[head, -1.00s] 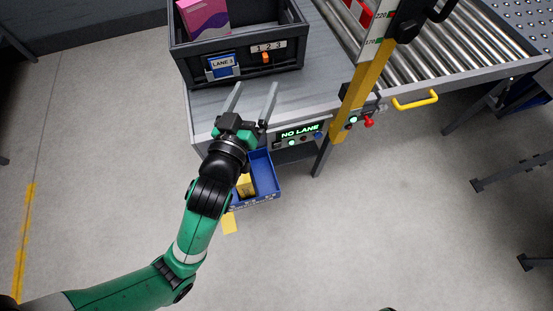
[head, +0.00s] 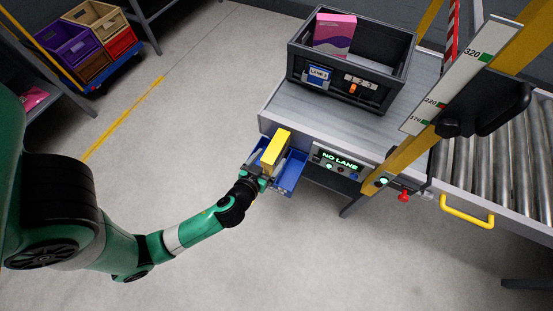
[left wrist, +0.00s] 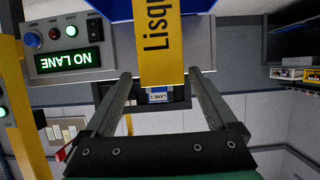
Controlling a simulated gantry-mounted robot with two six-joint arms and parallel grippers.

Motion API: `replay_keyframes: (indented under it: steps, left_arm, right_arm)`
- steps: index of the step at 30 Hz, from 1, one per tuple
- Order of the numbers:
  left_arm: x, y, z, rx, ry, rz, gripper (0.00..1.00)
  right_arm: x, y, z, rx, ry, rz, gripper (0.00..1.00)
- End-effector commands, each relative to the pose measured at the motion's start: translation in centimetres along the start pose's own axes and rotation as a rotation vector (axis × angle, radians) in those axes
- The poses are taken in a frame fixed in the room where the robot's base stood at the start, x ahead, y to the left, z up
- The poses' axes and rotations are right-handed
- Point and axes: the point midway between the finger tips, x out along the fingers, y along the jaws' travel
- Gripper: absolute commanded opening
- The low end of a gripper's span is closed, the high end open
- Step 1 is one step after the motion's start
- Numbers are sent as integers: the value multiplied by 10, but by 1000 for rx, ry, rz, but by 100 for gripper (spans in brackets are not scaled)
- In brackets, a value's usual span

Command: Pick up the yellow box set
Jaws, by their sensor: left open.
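The yellow box (head: 274,149) stands up out of the small blue bin (head: 291,174) at the front of the grey conveyor bench. In the left wrist view, the yellow box (left wrist: 160,45) shows black lettering starting "Lisq" and sits at top centre. My left gripper (head: 267,166) is at the bin with the box between its fingers in the picture. In the left wrist view, the left gripper's fingers (left wrist: 158,76) are spread on either side of the box's near end, with visible gaps. The box's lower part is hidden. My right gripper is not in view.
A dark crate (head: 385,92) holding a pink-purple box (head: 335,35) stands on the bench. A "NO LANE" display (head: 340,160) and a yellow post (head: 405,150) are right of the bin. A cart with coloured bins (head: 88,40) stands far left. The floor between is clear.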

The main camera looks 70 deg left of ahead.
Motion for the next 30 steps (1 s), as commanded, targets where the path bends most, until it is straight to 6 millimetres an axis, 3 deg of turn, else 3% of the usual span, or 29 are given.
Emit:
replay_keyframes:
  steps: [8,16,24,30]
  left_arm:
    - [15,-1,0,0,0,-1,91]
    - [58,-4,1,-2,1,-1,91]
    - [62,-3,0,1,0,2,91]
    - [61,-3,0,1,0,1,55]
  right_arm:
    - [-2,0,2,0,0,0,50]
    - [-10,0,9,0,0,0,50]
    - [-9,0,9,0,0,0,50]
    - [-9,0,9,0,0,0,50]
